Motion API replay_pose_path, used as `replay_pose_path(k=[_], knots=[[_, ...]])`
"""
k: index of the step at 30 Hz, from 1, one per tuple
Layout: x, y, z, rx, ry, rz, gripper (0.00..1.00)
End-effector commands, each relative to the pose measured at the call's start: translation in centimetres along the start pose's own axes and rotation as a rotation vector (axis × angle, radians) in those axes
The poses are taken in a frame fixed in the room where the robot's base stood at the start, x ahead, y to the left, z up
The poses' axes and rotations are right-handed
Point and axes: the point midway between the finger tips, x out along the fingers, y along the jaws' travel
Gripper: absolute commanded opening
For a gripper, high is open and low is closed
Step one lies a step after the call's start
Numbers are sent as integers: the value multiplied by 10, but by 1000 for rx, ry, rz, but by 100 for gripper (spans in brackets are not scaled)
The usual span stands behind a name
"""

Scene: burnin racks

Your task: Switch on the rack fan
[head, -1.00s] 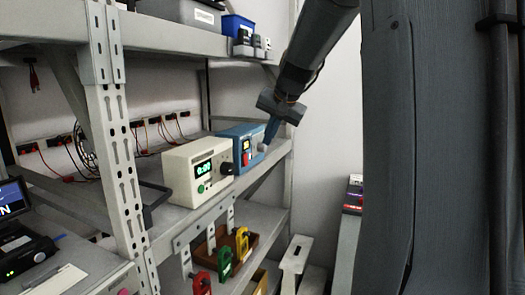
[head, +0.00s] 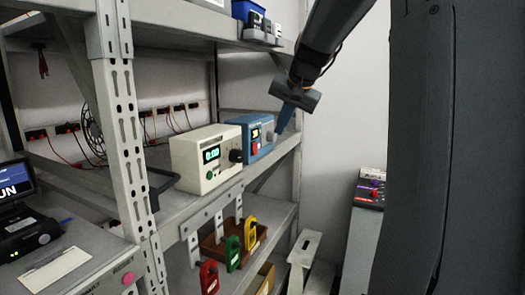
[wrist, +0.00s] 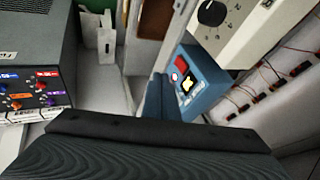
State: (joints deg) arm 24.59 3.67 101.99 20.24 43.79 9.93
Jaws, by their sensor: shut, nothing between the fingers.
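A blue box (head: 263,129) with a red switch (head: 255,149), a small lit yellow display and a grey knob stands on the middle rack shelf, right of a cream instrument. No fan can be made out, and I cannot tell whether this box controls one. In the wrist view the blue box (wrist: 205,93) shows its red switch (wrist: 180,62), a pinkish round button and the lit display. My gripper (head: 281,128) is shut and empty, fingers pointing down at the box's right front. Its fingers (wrist: 157,92) appear beside the box; I cannot tell whether they touch it.
The cream instrument (head: 207,154) with a green display and black knob stands close on the left. A rack upright (head: 125,140) is further left. Red, green and yellow padlock-like tags (head: 233,252) hang below the shelf. A grey unit with coloured knobs (head: 370,193) stands at the right.

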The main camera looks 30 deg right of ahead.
Motion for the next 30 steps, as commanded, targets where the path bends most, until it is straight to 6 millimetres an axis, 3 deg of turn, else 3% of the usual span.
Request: replay_pose_path(k=[9, 14, 29, 30], knots=[[0, 0, 0, 0, 1, 0, 0], [10, 0, 0, 1, 0, 0, 0], [101, 0, 0, 0, -2, 2, 0], [103, -7, 0, -2, -2, 0, 0]])
